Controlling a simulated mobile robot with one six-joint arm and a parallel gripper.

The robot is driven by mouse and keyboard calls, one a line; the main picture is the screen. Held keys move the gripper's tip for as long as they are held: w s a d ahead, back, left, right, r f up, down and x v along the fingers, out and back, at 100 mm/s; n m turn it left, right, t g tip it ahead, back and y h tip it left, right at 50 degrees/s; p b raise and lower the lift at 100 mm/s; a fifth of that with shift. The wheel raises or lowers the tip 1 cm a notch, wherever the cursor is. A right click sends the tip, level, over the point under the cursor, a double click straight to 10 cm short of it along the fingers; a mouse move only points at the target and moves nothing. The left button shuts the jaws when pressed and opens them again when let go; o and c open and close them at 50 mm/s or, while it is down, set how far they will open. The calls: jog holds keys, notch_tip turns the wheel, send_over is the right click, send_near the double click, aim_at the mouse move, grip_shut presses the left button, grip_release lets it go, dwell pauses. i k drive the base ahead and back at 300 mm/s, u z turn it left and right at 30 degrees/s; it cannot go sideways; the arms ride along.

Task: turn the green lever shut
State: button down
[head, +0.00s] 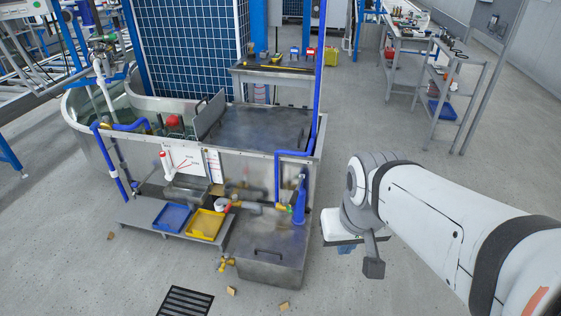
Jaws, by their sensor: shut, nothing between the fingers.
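My gripper (373,266) is at the right of the tank, above the floor and apart from everything. It looks shut and empty, with its fingers pointing down and seen partly edge-on. The greenish fitting is far to its left and further back.
The grey tank (262,168) stands at centre left with blue pipes and a low shelf. The shelf holds a blue tray (172,217) and a yellow tray (205,225). A metal box (268,262) stands in front. Floor at the right is clear up to the shelving (440,110).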

aim_at(283, 201)
jog(key=z, duration=0.05)
jog(key=i, duration=1)
jog(key=u, duration=0.05)
